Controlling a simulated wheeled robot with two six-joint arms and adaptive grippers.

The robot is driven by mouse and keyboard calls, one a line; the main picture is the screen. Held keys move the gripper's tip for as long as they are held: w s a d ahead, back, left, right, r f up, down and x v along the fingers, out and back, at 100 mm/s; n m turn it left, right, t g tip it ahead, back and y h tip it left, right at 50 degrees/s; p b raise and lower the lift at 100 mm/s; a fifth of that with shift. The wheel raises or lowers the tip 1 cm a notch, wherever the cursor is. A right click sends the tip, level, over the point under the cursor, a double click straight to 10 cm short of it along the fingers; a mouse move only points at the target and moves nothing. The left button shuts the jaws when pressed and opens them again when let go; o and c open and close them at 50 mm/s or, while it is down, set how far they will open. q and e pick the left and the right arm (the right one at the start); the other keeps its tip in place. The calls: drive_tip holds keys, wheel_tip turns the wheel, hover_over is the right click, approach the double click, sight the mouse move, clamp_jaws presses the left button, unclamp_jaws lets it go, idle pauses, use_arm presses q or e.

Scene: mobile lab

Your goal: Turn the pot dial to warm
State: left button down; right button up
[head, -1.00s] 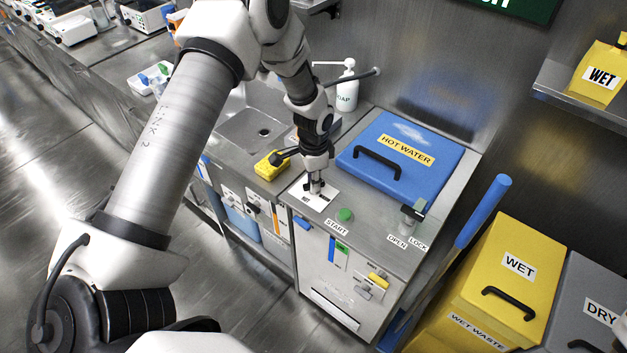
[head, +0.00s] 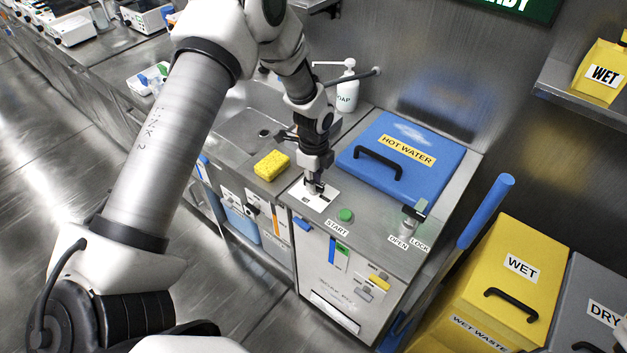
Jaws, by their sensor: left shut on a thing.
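The pot is a steel cabinet with a blue lid (head: 386,182) labelled HOT WATER. A white dial plate (head: 328,201) lies on its top, left of the green START button (head: 345,215). My left gripper (head: 315,189) points down over this plate and is shut on the dial, which its fingers mostly hide. The dial's pointer and the plate's markings are too small and covered to read. My right gripper is not in view.
A yellow sponge (head: 271,165) lies left of the plate, beside the sink (head: 243,135). A soap bottle (head: 347,92) stands behind. The OPEN/LOCK latch (head: 414,215) is at the right. A blue pole (head: 484,212) and yellow WET bin (head: 505,270) stand further right.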

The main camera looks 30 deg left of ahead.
use_arm(q)
drive_tip(key=shift+m, duration=0.5)
drive_tip(key=c, duration=1.1)
unclamp_jaws()
drive_tip(key=shift+r, duration=0.1)
wheel_tip(320, 180, up, 12)
drive_tip(key=shift+f, duration=0.15)
